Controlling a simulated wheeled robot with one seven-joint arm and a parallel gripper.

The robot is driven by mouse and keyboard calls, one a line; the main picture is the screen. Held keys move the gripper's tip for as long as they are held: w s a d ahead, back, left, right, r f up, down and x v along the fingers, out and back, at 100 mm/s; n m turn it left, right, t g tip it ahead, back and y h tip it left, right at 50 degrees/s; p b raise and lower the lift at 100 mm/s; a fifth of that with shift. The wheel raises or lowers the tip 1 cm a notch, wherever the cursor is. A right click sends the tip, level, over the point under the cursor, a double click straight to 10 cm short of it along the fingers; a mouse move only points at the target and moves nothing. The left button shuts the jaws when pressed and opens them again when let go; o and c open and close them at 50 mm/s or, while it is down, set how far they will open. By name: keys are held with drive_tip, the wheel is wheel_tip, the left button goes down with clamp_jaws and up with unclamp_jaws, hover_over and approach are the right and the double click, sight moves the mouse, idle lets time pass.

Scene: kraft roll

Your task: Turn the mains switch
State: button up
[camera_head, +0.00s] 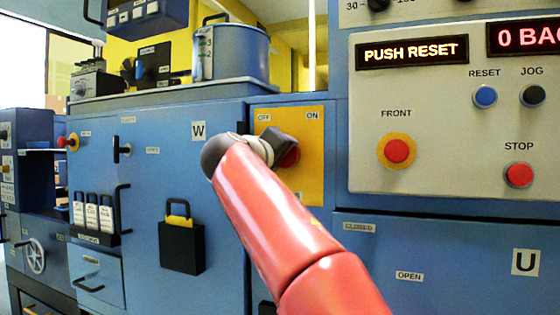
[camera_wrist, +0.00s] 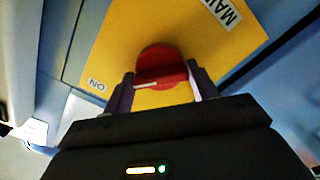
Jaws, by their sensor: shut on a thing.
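The mains switch is a red round knob (camera_wrist: 161,66) on a yellow plate (camera_head: 307,166) with OFF at its upper left and ON at its upper right in the head view. In the wrist view the yellow plate (camera_wrist: 112,45) shows the ON label and part of a MAIN label. My gripper (camera_wrist: 163,88) is shut on the red knob, with one finger on each side of it. In the head view my gripper (camera_head: 284,150) and red arm hide most of the knob, so its exact angle is hard to tell. A whitish line shows across the knob's lower part.
Right of the plate is a pale control panel (camera_head: 450,180) with a lit PUSH RESET display and RESET, JOG, FRONT and STOP buttons. Left is a blue door with a black padlock-like box (camera_head: 181,247) and a handle (camera_head: 122,208). A blue pot (camera_head: 235,52) stands above.

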drive_tip(key=shift+f+m, duration=0.1)
drive_tip(key=shift+m, duration=0.5)
drive_tip(key=o, duration=1)
drive_tip(key=b+v, duration=0.1)
drive_tip(key=v, duration=0.6)
drive_tip(key=shift+s+a+b, duration=0.2)
drive_tip(key=shift+s+b, duration=0.15)
drive_tip(key=shift+b, duration=0.05)
drive_tip(key=shift+d, duration=0.1)
